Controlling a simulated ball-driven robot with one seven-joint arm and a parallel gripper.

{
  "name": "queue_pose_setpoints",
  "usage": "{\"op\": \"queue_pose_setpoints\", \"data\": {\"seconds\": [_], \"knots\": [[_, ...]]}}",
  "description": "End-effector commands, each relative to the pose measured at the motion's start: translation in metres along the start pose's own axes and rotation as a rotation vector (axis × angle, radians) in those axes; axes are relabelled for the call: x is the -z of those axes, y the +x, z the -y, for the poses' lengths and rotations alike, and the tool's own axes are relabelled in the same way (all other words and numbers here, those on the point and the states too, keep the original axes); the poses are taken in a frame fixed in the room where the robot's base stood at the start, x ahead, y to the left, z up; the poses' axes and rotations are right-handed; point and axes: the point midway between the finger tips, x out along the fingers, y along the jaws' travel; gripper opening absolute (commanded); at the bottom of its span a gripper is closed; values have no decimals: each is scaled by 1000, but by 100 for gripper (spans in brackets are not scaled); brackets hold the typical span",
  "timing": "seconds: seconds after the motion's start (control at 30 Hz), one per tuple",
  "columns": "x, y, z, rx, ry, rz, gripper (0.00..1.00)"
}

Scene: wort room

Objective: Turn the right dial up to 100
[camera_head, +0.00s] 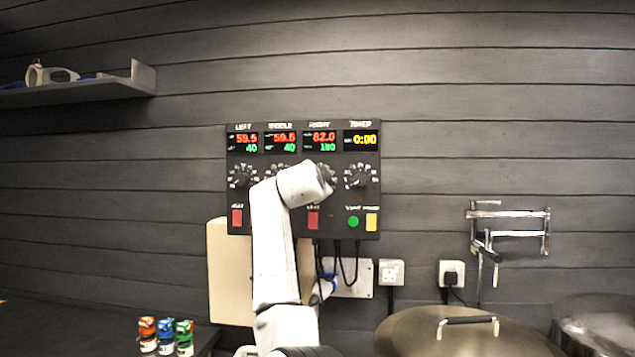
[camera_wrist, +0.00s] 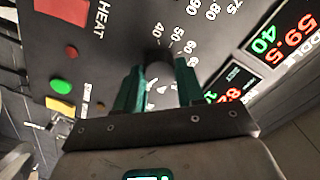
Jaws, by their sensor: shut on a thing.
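The dark control panel (camera_head: 340,215) hangs on the wall with displays headed left, middle, right and timer. The right display (camera_head: 320,141) shows 82.0 in red; the green number below is small and looks like 100 or 180. The right dial (camera_head: 332,175) sits under it, mostly hidden by my arm in the head view. In the wrist view my gripper (camera_wrist: 158,78) has its teal fingers shut on the dark knob of the right dial (camera_wrist: 157,57), one on each side. The printed scale shows around it. The fingertips are hidden in the head view.
The left dial (camera_head: 242,176) and timer dial (camera_head: 360,177) flank my arm. Red switches (camera_head: 237,217), a green button (camera_head: 353,221) and a yellow button (camera_head: 372,222) lie below. A lidded kettle (camera_head: 465,335) stands lower right, under a chrome wall tap (camera_head: 510,233).

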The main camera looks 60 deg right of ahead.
Motion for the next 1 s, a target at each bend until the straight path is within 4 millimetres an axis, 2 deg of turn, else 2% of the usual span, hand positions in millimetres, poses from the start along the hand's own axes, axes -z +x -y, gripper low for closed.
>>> {"op": "queue_pose_setpoints", "data": {"seconds": [0.3, 0.83, 0.87, 1.0], "knots": [[-2, 1, -3, -8, 121, 4, 8], [-2, 1, -3, -8, 144, 4, 8], [-2, 1, -3, -8, 144, 4, 39], [-2, 1, -3, -6, 144, 3, 53]]}}
